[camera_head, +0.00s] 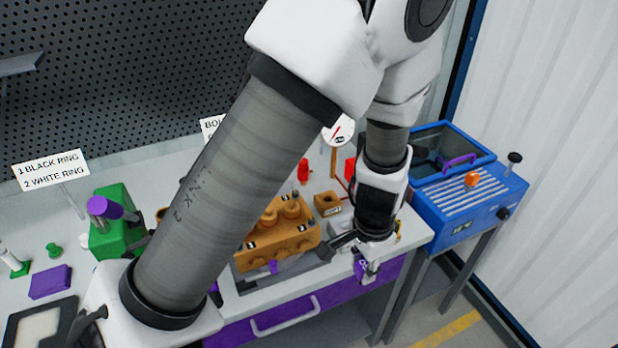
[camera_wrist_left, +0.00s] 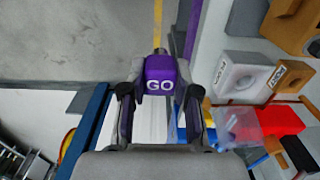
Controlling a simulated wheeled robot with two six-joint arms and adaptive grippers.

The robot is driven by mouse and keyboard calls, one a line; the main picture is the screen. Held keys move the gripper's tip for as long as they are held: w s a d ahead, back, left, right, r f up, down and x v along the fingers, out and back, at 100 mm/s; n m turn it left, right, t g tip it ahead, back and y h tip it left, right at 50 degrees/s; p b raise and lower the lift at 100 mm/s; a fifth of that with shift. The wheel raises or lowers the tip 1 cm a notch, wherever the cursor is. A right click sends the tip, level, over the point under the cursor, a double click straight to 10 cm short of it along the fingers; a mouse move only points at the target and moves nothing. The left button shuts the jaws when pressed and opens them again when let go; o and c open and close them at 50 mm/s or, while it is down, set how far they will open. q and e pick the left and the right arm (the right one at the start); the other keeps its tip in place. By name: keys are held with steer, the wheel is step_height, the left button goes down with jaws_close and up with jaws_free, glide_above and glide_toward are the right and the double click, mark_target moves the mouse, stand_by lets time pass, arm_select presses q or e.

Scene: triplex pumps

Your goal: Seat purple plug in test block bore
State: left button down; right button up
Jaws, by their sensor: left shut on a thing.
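My left gripper (camera_head: 368,268) is at the right end of the bench, over its front edge. It is shut on the purple plug (camera_wrist_left: 160,78), whose purple face reads GO in the left wrist view. In the head view the plug (camera_head: 360,268) is only a small purple patch between the fingers. A pale grey block (camera_wrist_left: 240,75) with a dark round bore, apparently the test block, lies right of the gripper in the left wrist view. The plug is apart from it. In the head view my arm partly hides that area. My right gripper is not in view.
An orange pump body (camera_head: 275,238) stands mid-bench, left of the gripper. A small orange block (camera_head: 327,203) with a hole is near. A blue machine (camera_head: 465,190) stands to the right. A purple drawer (camera_head: 300,305) is below. A green block (camera_head: 112,228) is at left.

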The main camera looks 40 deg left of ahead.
arm_select(q)
steer(key=shift+a+f+b, duration=0.15)
steer(key=shift+f+b, duration=0.1)
steer(key=shift+b, duration=0.1)
steer(key=shift+w+r, duration=0.1)
steer(key=shift+w+r+b, duration=0.1)
steer(key=shift+w+b, duration=0.25)
steer(key=w+a+p, duration=0.1)
steer(key=w+a, duration=0.2)
steer(key=w+a+f+p, duration=0.1)
steer(key=w+a+p, duration=0.1)
steer(key=w+a, duration=0.2)
steer(key=w+a+p, duration=0.1)
steer(key=w+a, duration=0.2)
steer(key=a, duration=0.1)
steer(key=shift+w+a+f, duration=0.15)
steer(key=shift+w+a, duration=0.1)
steer(key=shift+w+a+f+p, duration=0.1)
steer(key=shift+a+f+p, duration=0.1)
steer(key=shift+p, duration=0.15)
step_height(320, 180, down, 3)
steer(key=shift+f+p, duration=0.1)
steer(key=shift+p, duration=0.45)
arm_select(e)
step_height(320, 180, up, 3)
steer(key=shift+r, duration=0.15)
arm_select(q)
steer(key=shift+f, duration=0.15)
steer(key=c, duration=0.9)
jaws_free()
